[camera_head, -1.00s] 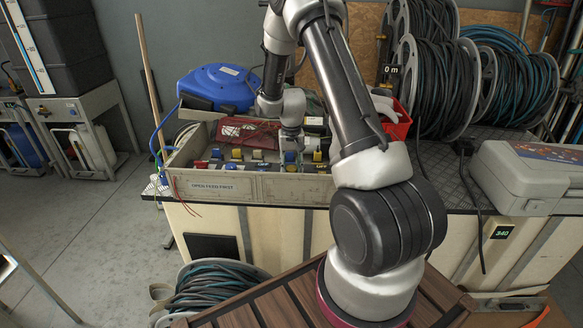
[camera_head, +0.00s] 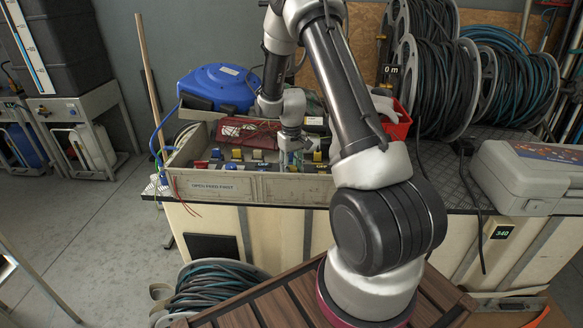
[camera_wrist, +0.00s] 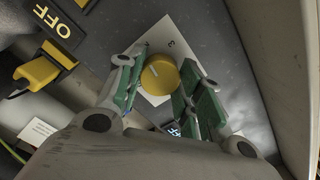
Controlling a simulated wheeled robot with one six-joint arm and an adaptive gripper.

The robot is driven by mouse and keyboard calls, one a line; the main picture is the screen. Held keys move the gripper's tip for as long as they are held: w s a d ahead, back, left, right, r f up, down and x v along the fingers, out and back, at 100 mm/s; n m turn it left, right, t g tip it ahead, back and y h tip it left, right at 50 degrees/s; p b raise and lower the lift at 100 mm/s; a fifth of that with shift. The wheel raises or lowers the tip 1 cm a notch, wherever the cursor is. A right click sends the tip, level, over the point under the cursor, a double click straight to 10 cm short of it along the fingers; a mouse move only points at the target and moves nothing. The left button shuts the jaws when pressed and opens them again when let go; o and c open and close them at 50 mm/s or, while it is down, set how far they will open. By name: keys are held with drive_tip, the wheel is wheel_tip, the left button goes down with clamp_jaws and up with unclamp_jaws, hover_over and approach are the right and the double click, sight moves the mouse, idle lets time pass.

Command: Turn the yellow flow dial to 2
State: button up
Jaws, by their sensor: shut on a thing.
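The yellow flow dial (camera_wrist: 160,75) is a round knob on a white plate (camera_wrist: 185,38) in the wrist view. In the head view my gripper (camera_head: 291,158) reaches down into the control box (camera_head: 275,187), and I cannot make out the dial there.
A yellow lever (camera_wrist: 38,72) and an "OFF" label (camera_wrist: 56,22) lie left of the dial. The box's pale wall (camera_wrist: 275,60) is close on the right. Several coloured switches (camera_head: 237,155) line the box. A blue hose reel (camera_head: 222,88) and red bin (camera_head: 397,122) stand near.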

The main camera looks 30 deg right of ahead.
sight(292, 168)
drive_tip(key=o, duration=1)
drive_tip(key=shift+o, duration=0.2)
wheel_tip(292, 168, up, 12)
